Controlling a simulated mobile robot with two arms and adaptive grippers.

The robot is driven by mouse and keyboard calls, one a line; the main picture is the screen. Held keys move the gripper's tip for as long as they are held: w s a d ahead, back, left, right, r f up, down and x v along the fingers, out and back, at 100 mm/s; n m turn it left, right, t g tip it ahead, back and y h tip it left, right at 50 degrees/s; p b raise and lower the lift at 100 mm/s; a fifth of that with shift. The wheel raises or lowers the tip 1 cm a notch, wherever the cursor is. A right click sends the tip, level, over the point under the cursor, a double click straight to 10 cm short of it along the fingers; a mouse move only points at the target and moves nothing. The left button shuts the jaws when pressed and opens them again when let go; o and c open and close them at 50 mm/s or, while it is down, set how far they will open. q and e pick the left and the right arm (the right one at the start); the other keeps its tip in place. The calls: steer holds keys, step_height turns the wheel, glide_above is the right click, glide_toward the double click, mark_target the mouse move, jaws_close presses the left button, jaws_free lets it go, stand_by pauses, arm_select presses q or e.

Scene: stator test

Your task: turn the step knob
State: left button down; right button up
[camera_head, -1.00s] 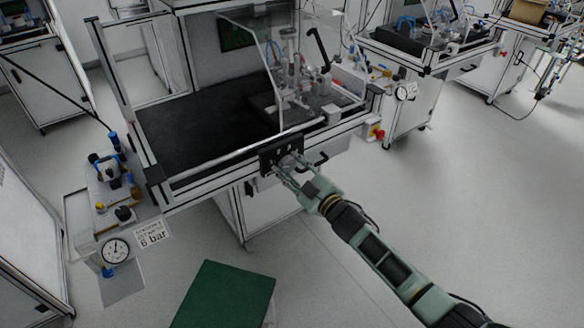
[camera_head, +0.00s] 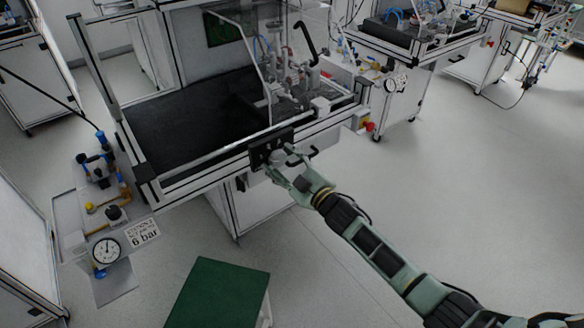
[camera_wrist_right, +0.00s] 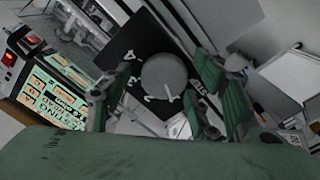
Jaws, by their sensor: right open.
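The step knob (camera_wrist_right: 163,76) is a round grey dial with a light pointer mark, on a black panel with white numerals. In the head view the black panel (camera_head: 259,152) is on the front edge of the workstation, and the knob (camera_head: 280,156) shows as a small pale spot. My right gripper (camera_wrist_right: 166,92) is open, with its green-padded fingers on either side of the knob; I cannot tell whether they touch it. In the head view the right gripper (camera_head: 280,172) is right in front of the panel. My left gripper is not in view.
A pressure gauge (camera_head: 106,251) is at lower left, and a green-topped box (camera_head: 217,294) stands on the floor.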

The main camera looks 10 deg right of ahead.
steer(key=v, duration=1.1)
steer(key=shift+s+d, duration=0.2)
steer(key=shift+s, duration=0.15)
steer(key=shift+f, duration=0.1)
steer(key=s+d+f+m+g+h, duration=0.25)
steer(key=s+f, duration=0.25)
steer(key=f, duration=0.7)
steer(key=s+d+f+m+g+h, duration=0.1)
steer(key=s+d+f+m+g, duration=0.3)
steer(key=f, duration=0.7)
steer(key=s+d+f+h, duration=0.15)
steer(key=s+f, duration=0.45)
steer(key=f, duration=0.6)
steer(key=s+a+f+m+g, duration=0.1)
steer(key=s+f+g, duration=0.2)
steer(key=s, duration=0.8)
steer(key=s+a+f+m+g+h, duration=0.1)
steer(key=s+f+g, duration=0.2)
steer(key=s+f, duration=0.5)
steer(key=s+a+f+m+g, duration=0.1)
steer(key=s+f, duration=0.5)
steer(key=s, duration=1)
steer(key=shift+s+a+f+m+g+h, duration=0.25)
steer(key=shift+m+g+h, duration=0.2)
steer(key=shift+g, duration=0.6)
